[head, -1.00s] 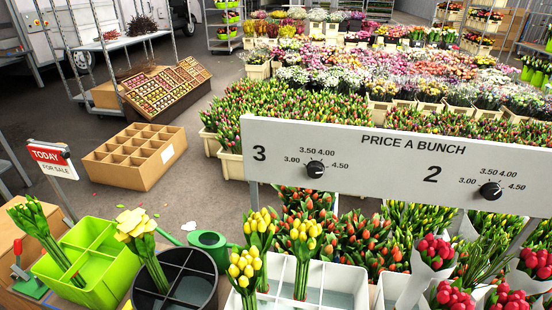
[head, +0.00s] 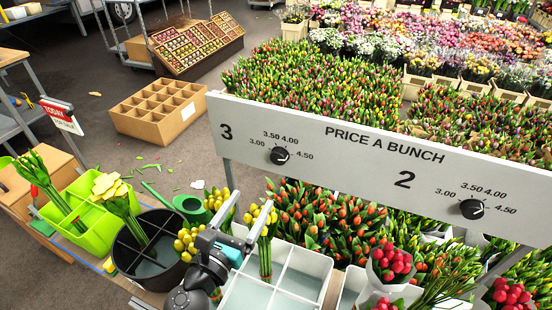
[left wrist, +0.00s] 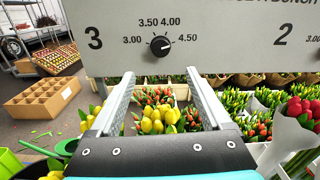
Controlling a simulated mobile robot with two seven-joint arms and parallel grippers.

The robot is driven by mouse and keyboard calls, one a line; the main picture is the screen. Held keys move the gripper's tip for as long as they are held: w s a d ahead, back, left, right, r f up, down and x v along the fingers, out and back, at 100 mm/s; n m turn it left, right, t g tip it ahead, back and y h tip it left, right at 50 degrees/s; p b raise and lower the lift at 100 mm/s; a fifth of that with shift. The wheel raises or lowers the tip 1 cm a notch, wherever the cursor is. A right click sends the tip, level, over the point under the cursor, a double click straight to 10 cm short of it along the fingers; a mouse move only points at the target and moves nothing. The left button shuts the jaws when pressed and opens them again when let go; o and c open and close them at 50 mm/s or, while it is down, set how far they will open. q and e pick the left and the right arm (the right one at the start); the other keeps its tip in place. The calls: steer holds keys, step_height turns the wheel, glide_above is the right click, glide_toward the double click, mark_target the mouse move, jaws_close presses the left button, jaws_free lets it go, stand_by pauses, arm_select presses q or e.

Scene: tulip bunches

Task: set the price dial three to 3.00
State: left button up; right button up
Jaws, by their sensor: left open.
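Price dial three (head: 280,155) is a black round knob on the left part of the white price board (head: 350,146), marked 3.00, 3.50, 4.00 and 4.50 around it. In the left wrist view the same dial (left wrist: 161,46) shows a white mark that appears to lie on its right side, toward 4.50. My left gripper (head: 247,207) is open and below the board in the head view. In the left wrist view its two fingers (left wrist: 160,76) stand apart below the dial, touching nothing I can see. My right gripper is not in view.
Price dial two (head: 472,209) sits further right on the board. Yellow tulips (left wrist: 157,121) stand below and between my left fingers. A white divided crate (head: 300,272), a black bucket (head: 122,258) and a green crate (head: 92,232) stand below the board.

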mark_target(277, 160)
arm_select(q)
steer(key=x, duration=1.4)
steer(key=shift+c, duration=0.4)
jaws_close()
